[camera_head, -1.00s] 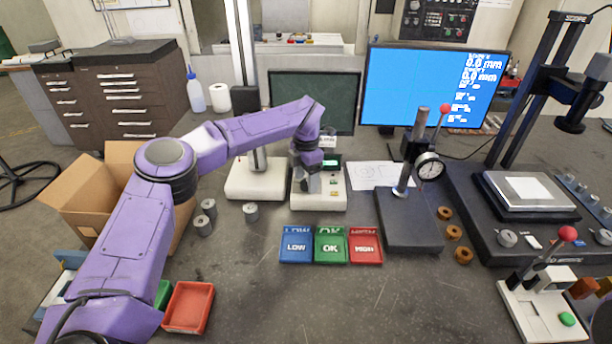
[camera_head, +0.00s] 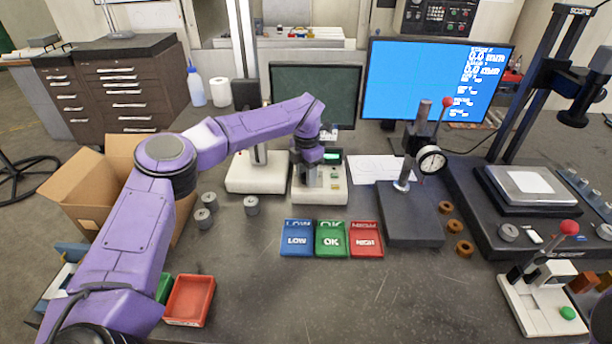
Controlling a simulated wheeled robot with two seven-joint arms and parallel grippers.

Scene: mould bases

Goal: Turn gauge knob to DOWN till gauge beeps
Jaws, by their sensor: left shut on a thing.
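The height gauge is a tall metal column on a white base (camera_head: 258,180). Next to it is a white control box (camera_head: 320,197) with a small lit green display (camera_head: 331,158). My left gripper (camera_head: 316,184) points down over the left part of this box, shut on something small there. The gripper hides the knob, so its turn and label cannot be read. My right gripper is not in view; a dark edge shows at the lower right.
Blue, green and red trays (camera_head: 332,240) marked LOW, OK and HIGH lie in front. Several grey cylinders (camera_head: 251,206) stand left of the box. A dial gauge stand (camera_head: 410,222) with brown rings (camera_head: 455,228) is to the right. The front middle of the table is clear.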

